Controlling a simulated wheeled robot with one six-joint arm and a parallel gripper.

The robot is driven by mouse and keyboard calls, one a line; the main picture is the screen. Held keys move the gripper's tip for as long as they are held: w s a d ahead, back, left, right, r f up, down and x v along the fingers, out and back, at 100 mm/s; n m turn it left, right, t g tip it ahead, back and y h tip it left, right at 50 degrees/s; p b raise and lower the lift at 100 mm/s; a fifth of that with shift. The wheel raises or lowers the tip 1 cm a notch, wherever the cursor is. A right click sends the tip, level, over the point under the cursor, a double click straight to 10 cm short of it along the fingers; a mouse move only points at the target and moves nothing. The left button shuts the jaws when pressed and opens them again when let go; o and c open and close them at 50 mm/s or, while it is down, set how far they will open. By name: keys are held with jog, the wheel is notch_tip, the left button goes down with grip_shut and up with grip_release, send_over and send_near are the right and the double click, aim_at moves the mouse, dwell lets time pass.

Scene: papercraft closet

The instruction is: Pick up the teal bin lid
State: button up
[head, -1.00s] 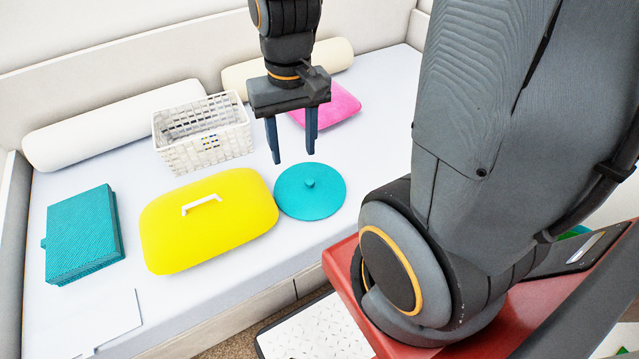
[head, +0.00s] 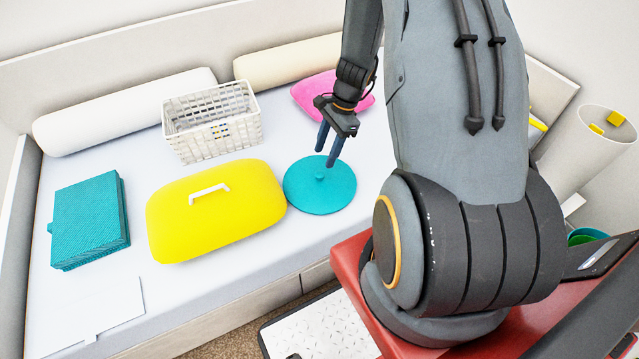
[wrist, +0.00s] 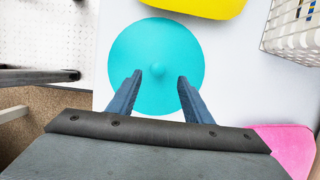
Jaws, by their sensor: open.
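The teal bin lid (head: 320,191) is a round flat disc with a small knob in its middle. It lies on the white bed surface, right of the yellow lid. My gripper (head: 327,158) is open and empty above the lid, at its upper right side in the head view. In the wrist view the teal lid (wrist: 157,62) shows ahead of my two spread fingertips (wrist: 160,76). The knob appears between the fingertips, and the fingers overlap the lid's near part. I cannot tell the exact height above it.
The yellow lid with a white handle (head: 215,212) lies just left of the teal lid. A white basket (head: 211,122), a pink cushion (head: 331,93) and two bolsters lie behind. A teal box (head: 90,220) is at far left.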

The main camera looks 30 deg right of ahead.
aim_at(320, 174)
jog(key=x, duration=0.7)
jog(key=shift+s+d+f, duration=0.15)
jog(key=shift+s, duration=0.1)
jog(key=shift+c, duration=0.5)
grip_shut()
